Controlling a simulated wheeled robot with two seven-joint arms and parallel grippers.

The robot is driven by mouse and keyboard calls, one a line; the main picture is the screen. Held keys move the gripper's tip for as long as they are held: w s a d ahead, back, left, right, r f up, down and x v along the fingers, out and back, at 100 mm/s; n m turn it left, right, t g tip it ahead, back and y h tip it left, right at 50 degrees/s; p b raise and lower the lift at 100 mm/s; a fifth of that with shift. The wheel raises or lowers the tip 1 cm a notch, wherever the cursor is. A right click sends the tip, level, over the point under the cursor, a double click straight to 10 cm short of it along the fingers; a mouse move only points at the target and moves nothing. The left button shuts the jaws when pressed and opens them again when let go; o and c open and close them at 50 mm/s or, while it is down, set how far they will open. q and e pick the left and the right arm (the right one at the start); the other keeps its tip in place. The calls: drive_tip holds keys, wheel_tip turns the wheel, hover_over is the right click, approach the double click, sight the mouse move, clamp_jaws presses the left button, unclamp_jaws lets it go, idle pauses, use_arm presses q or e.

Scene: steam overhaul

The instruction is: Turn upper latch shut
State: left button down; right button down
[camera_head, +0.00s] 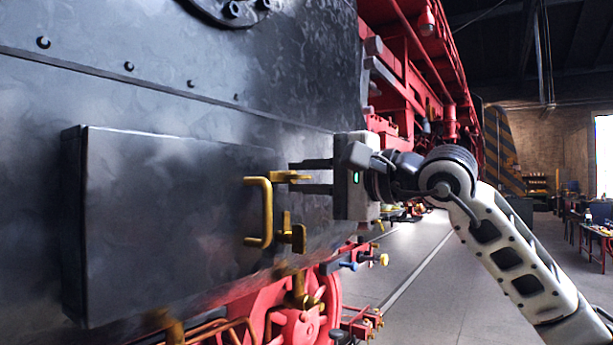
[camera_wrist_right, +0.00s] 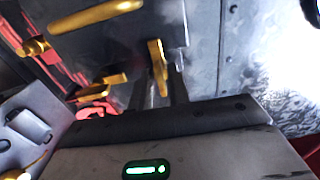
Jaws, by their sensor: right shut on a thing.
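The dark box door (camera_head: 165,215) sits against the black engine side, with a yellow handle (camera_head: 266,212) near its right edge. The yellow upper latch (camera_head: 283,177) is just right of the handle's top and lies about level. My right gripper (camera_head: 293,176) comes from the right with one finger above and one below this latch, and is shut on it. In the right wrist view the upper latch (camera_wrist_right: 158,66) shows between the fingers, which partly hide it. The yellow lower latch (camera_head: 293,234) is beside the handle's lower end, clear of the gripper. My left gripper is out of view.
Red frame and a red wheel (camera_head: 298,325) with pipes lie below the box. Red engine parts (camera_head: 420,70) stand behind my right wrist. The grey floor (camera_head: 430,270) at the right is mostly open, with a table (camera_head: 597,232) at the far right.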

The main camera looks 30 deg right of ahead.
idle(0.5)
drive_tip(key=c, duration=1.6)
unclamp_jaws()
drive_tip(key=shift+o, duration=0.2)
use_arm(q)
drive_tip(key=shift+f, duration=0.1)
